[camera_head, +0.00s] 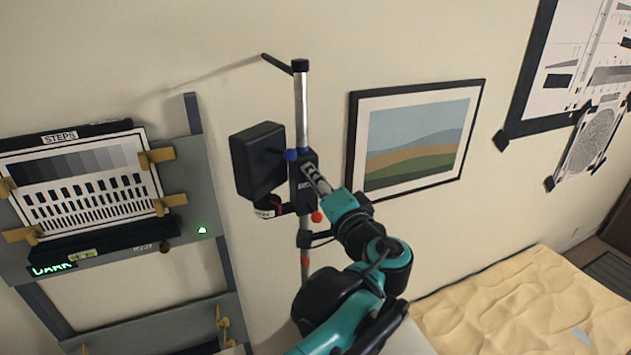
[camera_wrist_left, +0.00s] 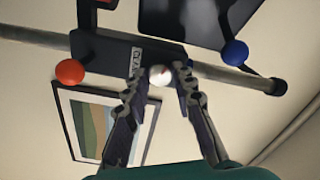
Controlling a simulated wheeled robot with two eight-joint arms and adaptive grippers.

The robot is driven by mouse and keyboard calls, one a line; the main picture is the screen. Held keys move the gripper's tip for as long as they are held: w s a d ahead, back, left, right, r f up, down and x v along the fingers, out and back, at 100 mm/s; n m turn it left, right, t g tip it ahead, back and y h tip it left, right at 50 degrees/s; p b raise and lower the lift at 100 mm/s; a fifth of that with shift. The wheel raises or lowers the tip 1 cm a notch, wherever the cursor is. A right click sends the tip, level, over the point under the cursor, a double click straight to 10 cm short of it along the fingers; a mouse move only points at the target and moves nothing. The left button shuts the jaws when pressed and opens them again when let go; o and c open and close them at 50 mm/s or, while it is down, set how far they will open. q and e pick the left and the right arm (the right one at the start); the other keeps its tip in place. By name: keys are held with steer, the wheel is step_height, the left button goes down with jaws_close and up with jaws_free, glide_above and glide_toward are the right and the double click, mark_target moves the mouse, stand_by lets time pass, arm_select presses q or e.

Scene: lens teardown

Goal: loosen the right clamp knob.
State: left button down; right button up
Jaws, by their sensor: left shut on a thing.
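A black clamp block (camera_head: 303,168) sits on a vertical metal pole (camera_head: 301,108). A blue knob (camera_head: 291,155) is at its upper left and an orange-red knob (camera_head: 317,216) at its lower right. In the left wrist view the block (camera_wrist_left: 125,50) carries a partly hidden label, with the orange-red knob (camera_wrist_left: 70,71) and the blue knob (camera_wrist_left: 236,52) on either side. My left gripper (camera_head: 316,176) is at the block's front. In the wrist view its fingertips (camera_wrist_left: 160,78) are closed around a small white knob (camera_wrist_left: 160,75). My right gripper is not in view.
A black box (camera_head: 257,160) hangs beside the clamp on the left. A thin black rod (camera_head: 277,64) juts from the pole's top. A grey rack with a test chart (camera_head: 85,175) stands left. A framed picture (camera_head: 418,135) hangs close on the right.

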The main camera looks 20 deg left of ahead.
arm_select(q)
steer(key=shift+n, duration=1.9)
steer(key=c, duration=1.3)
jaws_free()
steer(key=shift+o, duration=0.2)
steer(key=shift+s+d, duration=0.1)
steer(key=v, duration=1.1)
steer(key=shift+s+d, duration=0.3)
steer(key=shift+a+f, duration=0.1)
